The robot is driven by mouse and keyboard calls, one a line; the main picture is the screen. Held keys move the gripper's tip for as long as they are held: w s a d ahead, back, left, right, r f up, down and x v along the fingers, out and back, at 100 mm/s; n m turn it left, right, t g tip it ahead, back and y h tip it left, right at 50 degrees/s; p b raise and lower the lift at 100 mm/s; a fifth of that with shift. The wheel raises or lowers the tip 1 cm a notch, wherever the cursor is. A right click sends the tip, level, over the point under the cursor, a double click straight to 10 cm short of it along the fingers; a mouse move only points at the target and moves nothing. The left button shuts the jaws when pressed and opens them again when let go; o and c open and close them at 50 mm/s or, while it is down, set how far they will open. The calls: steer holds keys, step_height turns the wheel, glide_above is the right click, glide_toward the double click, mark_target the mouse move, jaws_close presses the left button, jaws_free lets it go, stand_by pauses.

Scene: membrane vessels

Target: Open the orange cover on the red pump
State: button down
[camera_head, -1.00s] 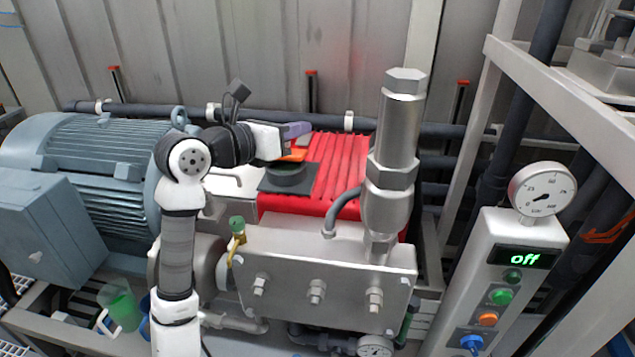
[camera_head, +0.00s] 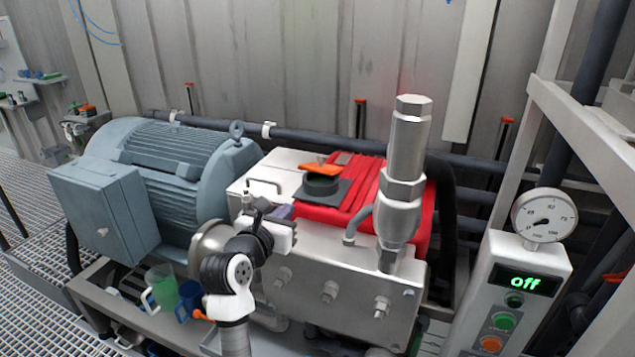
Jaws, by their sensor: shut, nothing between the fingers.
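The red pump (camera_head: 362,192) with its ribbed top sits behind the steel block in the middle of the head view. A dark round filler neck (camera_head: 321,185) stands on a dark square plate on its left part. The orange cover (camera_head: 318,168) shows at the back rim of this neck, set back from its front. Its exact tilt is hard to tell. My gripper (camera_head: 281,212), with purple fingers, is shut and empty. It is in front and to the left of the neck, apart from the cover.
A tall steel cylinder (camera_head: 405,145) rises from the steel block (camera_head: 335,265) right of the neck. A blue-grey motor (camera_head: 185,165) stands on the left. A control box (camera_head: 520,295) reading "off" and a gauge (camera_head: 543,215) are on the right. Green (camera_head: 160,285) and blue (camera_head: 189,300) jugs stand low in front.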

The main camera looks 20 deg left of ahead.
steer(key=w, duration=0.5)
steer(key=w+f+p, duration=0.1)
steer(key=w, duration=0.5)
steer(key=w+p, duration=0.1)
steer(key=w, duration=0.4)
steer(key=shift+w+d+f, duration=0.35)
steer(key=shift+w, duration=0.05)
steer(key=shift+p, duration=0.3)
steer(key=shift+a+r+p, duration=0.15)
steer(key=shift+r+p, duration=0.2)
steer(key=shift+g, duration=0.3)
